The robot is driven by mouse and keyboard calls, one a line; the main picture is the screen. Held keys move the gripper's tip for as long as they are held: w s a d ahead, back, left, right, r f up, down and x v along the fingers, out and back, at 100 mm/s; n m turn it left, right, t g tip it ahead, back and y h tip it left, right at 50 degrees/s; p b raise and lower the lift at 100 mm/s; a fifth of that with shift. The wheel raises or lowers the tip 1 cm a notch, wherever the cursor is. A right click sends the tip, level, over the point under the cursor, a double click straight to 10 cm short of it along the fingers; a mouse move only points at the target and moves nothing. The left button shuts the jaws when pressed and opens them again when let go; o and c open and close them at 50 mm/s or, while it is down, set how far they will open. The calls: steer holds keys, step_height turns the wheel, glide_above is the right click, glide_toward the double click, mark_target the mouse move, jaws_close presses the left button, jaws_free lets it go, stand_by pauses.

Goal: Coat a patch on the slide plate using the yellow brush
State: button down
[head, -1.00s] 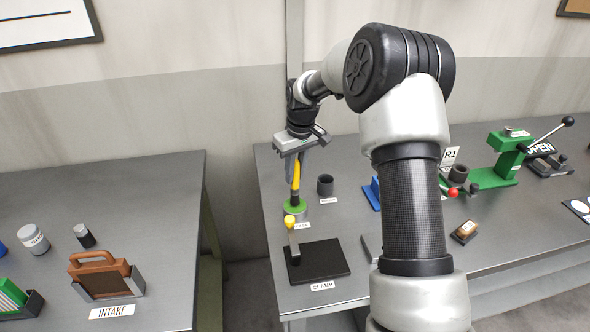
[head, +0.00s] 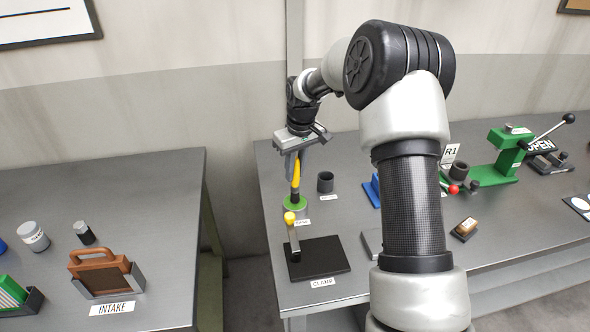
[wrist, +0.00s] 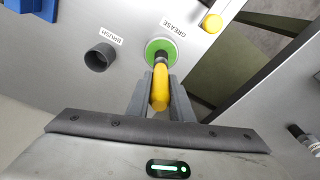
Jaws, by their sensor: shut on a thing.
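My gripper (wrist: 158,95) is shut on the yellow brush (wrist: 160,88), whose yellow handle also shows in the head view (head: 296,174). The brush points down, with its dark lower end at the green grease pot (head: 295,203), which also shows in the wrist view (wrist: 160,48) beside the GREASE label. The bristles are hidden, so I cannot tell how deep they reach. A dark flat plate (head: 325,258) lies behind the CLAMP label, with a yellow-knobbed lever (head: 291,235) at its left. I cannot tell for sure which thing is the slide plate.
An empty dark cup (head: 325,182) stands right of the grease pot, by the BRUSH label (wrist: 111,36). A blue block (head: 372,192) and green press (head: 507,155) stand farther right. A brown handled part (head: 98,270) sits on the left table, across a gap.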

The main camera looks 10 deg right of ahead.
steer(key=shift+f, duration=0.45)
stand_by(1.1)
steer(key=shift+r, duration=0.15)
steer(key=shift+r+p, duration=2.15)
steer(key=shift+r, duration=1.3)
steer(key=shift+f, duration=0.1)
